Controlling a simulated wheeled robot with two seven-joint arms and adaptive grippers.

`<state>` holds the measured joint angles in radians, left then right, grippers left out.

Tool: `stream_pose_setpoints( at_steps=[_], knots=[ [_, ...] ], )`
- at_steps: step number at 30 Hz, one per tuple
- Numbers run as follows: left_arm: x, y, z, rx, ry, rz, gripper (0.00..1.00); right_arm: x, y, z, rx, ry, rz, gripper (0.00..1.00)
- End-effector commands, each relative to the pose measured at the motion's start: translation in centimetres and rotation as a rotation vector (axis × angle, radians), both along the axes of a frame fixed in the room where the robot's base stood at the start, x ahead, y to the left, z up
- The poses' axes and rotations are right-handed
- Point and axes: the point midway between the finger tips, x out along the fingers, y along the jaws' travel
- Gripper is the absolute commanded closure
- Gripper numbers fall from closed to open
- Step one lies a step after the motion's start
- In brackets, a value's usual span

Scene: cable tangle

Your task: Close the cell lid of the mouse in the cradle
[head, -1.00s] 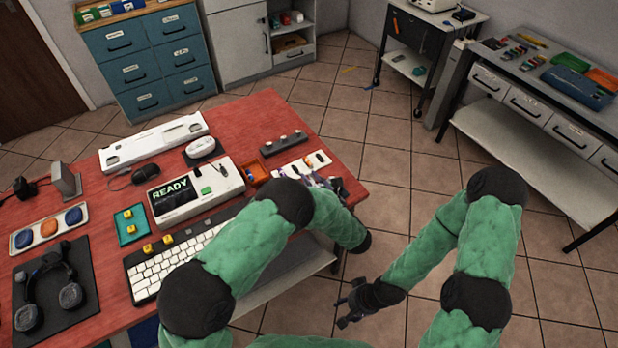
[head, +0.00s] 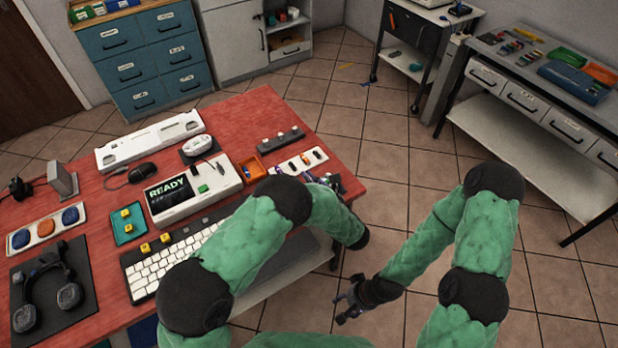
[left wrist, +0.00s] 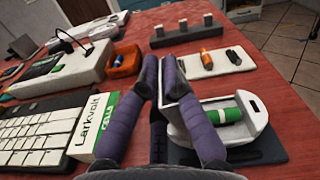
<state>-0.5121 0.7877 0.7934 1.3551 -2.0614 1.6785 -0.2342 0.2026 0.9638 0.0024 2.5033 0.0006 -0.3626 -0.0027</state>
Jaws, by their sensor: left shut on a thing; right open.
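In the left wrist view, a white mouse (left wrist: 247,125) sits in a dark cradle (left wrist: 270,152) with its cell bay open. A green cell (left wrist: 224,116) lies in the bay. A white cell lid (left wrist: 178,84) stands raised at the left side of the mouse. My left gripper (left wrist: 161,66) has its purple fingertips at this lid and is shut on it; the right finger hides part of lid and mouse. In the head view my left gripper (head: 326,182) is over the table's right edge, and my arm hides most of the mouse. My right gripper (head: 350,300) is open and empty, away from the table.
A white tray of small cells (head: 303,161) and an orange bin (head: 250,168) lie beyond the left gripper. A Larkvolt box (left wrist: 97,125) stands left of the fingers. A keyboard (head: 160,270) and READY device (head: 190,188) are further left.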

Motion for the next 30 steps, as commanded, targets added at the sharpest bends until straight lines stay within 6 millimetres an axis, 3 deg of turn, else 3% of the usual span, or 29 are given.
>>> stream_pose_setpoints(
  at_steps=[30],
  knots=[
    [0.38, -0.44, 0.26, 0.103, 0.073, 0.005, 1.0, 0.0, 0.0, 0.0, 0.0, 0.0, 0.0, 0.47]
  ],
)
